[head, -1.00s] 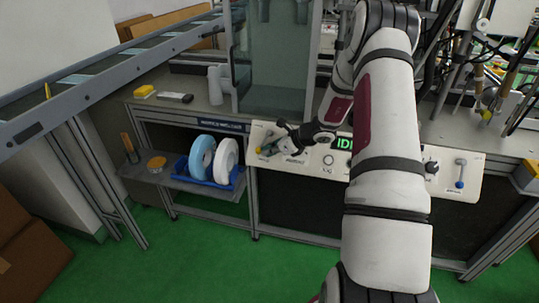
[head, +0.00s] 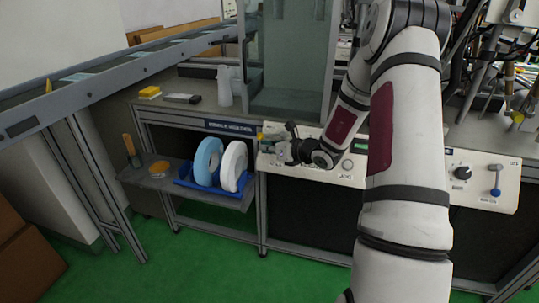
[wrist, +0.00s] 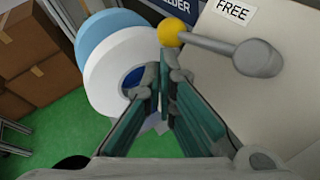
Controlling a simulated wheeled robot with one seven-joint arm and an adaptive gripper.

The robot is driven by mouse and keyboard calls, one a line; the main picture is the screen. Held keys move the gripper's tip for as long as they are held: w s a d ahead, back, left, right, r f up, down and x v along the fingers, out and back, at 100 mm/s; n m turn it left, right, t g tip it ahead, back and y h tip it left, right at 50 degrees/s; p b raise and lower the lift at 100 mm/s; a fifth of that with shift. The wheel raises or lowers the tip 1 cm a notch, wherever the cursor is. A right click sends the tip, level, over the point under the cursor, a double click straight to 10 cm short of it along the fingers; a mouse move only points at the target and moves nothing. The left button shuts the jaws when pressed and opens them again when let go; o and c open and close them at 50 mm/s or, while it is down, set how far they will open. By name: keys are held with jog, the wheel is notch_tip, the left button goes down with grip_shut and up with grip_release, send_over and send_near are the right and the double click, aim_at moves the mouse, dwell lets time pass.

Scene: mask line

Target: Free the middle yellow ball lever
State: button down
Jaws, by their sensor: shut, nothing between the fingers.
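The yellow ball (wrist: 172,33) sits on the end of a grey lever (wrist: 257,58) in the wrist view. It lies beside a "FREE" label (wrist: 233,9). In the head view the yellow ball (head: 261,136) shows small at the panel's upper left edge. My gripper (wrist: 160,80) is shut and empty, with its fingertips just below the ball in the wrist picture. I cannot tell whether they touch it. In the head view my gripper (head: 280,148) is at the left end of the cream control panel (head: 330,174) and hides part of the lever.
A blue tray (head: 206,190) with a light blue roll (head: 205,160) and a white roll (head: 232,163) stands on the shelf left of the panel. A dark knob (head: 462,173) and a blue-ended lever (head: 496,190) are on the panel's right. A glass enclosure (head: 288,60) stands above.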

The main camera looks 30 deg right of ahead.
jog(key=shift+w+r, duration=0.45)
jog(key=shift+w, duration=0.15)
jog(key=shift+w+r, duration=0.15)
dwell(0.3)
